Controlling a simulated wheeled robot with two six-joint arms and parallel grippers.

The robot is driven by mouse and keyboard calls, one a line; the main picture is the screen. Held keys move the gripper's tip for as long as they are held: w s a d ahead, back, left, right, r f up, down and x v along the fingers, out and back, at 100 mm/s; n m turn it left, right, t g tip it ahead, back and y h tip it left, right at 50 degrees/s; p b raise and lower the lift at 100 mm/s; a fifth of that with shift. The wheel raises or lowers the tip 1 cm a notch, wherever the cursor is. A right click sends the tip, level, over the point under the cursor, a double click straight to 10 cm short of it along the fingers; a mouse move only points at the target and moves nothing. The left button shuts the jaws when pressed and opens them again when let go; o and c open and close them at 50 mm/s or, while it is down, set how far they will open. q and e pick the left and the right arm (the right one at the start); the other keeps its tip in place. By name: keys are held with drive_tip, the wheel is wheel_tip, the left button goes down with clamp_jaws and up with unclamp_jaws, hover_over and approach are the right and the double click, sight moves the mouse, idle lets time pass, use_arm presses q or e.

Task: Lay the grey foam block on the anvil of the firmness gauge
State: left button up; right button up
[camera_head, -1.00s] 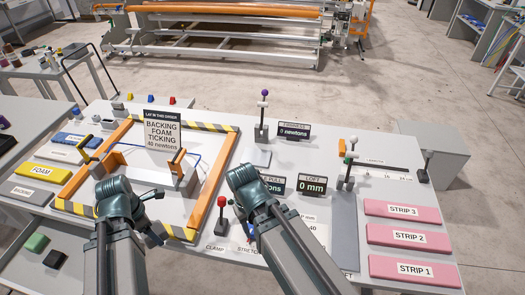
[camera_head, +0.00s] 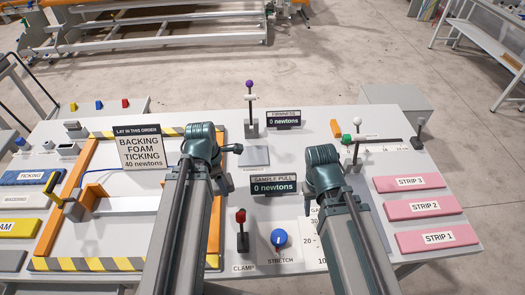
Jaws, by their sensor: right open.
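The firmness gauge (camera_head: 250,108) stands at the back middle of the table, an upright post with a purple knob. Its small display (camera_head: 283,119) reads 0 newtons. A flat pale grey square plate (camera_head: 255,156) lies in front of the post, apparently its anvil, with nothing visible on it. I cannot make out a grey foam block in this view. My right gripper (camera_head: 320,153) is open, right of the sample pull display; its fingers are mostly hidden behind the wrist.
An order sign (camera_head: 139,149) stands over the striped frame (camera_head: 90,264) at left. Pink strips (camera_head: 415,206) lie at right. A red-knobbed clamp lever (camera_head: 241,228) and blue stretch knob (camera_head: 279,238) are in front. A white-knobbed post (camera_head: 357,140) stands beyond my right gripper.

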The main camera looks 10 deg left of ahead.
use_arm(q)
drive_tip(key=w+d+m, duration=0.6)
drive_tip(key=w, duration=0.1)
drive_tip(key=w+d+m+g, duration=0.1)
drive_tip(key=w+d+m, duration=0.5)
drive_tip(key=d+m, duration=0.1)
drive_tip(key=w+d+f+m+g+b, duration=0.1)
drive_tip(key=w+d+m, duration=0.6)
drive_tip(key=shift+w+y, duration=0.3)
drive_tip(key=shift+y, duration=0.1)
use_arm(e)
drive_tip(key=shift+f, duration=0.5)
use_arm(q)
drive_tip(key=shift+w+d+m, duration=0.1)
drive_tip(key=shift+d+m, duration=0.3)
drive_tip(key=shift+d, duration=0.1)
drive_tip(key=b, duration=0.2)
hover_over(253, 156)
drive_tip(key=shift+w+d+f, duration=0.1)
drive_tip(key=shift+w+f, duration=0.1)
drive_tip(key=shift+f, duration=0.55)
use_arm(e)
drive_tip(key=shift+f, duration=0.75)
use_arm(q)
drive_tip(key=f+b, duration=0.3)
drive_tip(key=shift+a+f, duration=0.2)
drive_tip(key=shift+f, duration=0.05)
use_arm(e)
wheel_tip(253, 156, down, 4)
drive_tip(key=shift+r, duration=0.25)
